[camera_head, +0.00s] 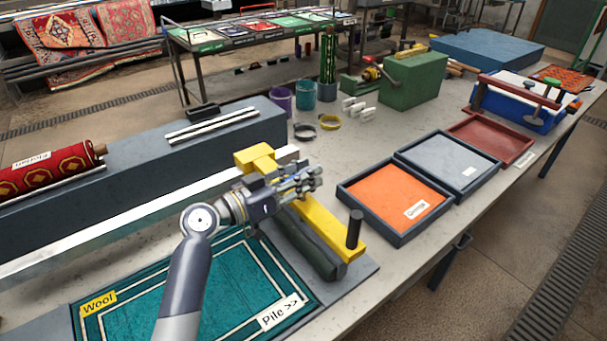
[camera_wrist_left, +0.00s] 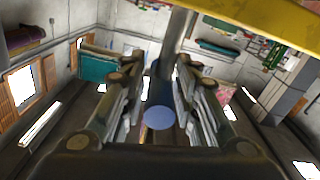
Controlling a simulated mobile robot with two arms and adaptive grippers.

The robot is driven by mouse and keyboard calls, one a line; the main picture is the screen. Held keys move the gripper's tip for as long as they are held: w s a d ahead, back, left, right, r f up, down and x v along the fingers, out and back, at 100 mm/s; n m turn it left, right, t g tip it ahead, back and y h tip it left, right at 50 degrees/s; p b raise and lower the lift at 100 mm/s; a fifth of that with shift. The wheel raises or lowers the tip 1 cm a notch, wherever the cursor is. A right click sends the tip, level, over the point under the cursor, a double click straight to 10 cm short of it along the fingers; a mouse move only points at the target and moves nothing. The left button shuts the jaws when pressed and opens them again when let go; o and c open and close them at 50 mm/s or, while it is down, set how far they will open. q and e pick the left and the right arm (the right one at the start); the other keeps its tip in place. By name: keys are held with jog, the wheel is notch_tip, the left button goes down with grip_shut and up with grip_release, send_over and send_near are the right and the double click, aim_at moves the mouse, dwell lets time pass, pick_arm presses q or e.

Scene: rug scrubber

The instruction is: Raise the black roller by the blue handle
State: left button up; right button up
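The black roller (camera_head: 305,245) lies low along the front of a yellow frame (camera_head: 322,228), over the right part of the teal "Wool" rug (camera_head: 200,285). A black upright post (camera_head: 355,229) stands at the frame's right end. My left gripper (camera_head: 306,180) is above the frame and hides part of it. In the left wrist view, the round end of the blue handle (camera_wrist_left: 158,118) shows between the two fingers of my left gripper (camera_wrist_left: 164,65). I cannot tell whether the fingers touch the handle. My right gripper is not in view.
An orange tray (camera_head: 355,214) and a grey tray (camera_head: 447,163) lie right of the frame, with a red tray (camera_head: 495,138) beyond. A long grey block (camera_head: 235,140) and a rolled red rug (camera_head: 45,171) are at the back left. Bare worktop shows between the frame and trays.

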pick_arm(q)
grip_shut()
notch_tip(320, 180, up, 5)
jog(key=shift+f+p, duration=0.1)
jog(key=shift+p, duration=0.9)
jog(key=shift+r, duration=0.25)
jog(key=o, duration=0.5)
grip_release()
jog(key=shift+w, duration=0.1)
jog(key=shift+o, duration=0.3)
jog(key=shift+s, duration=0.2)
jog(key=shift+s+a+f, duration=0.15)
jog(key=shift+a+f, duration=0.1)
jog(key=shift+a, duration=0.1)
jog(key=v, duration=1.1)
jog(key=shift+s+r, duration=0.15)
jog(key=shift+r, duration=0.05)
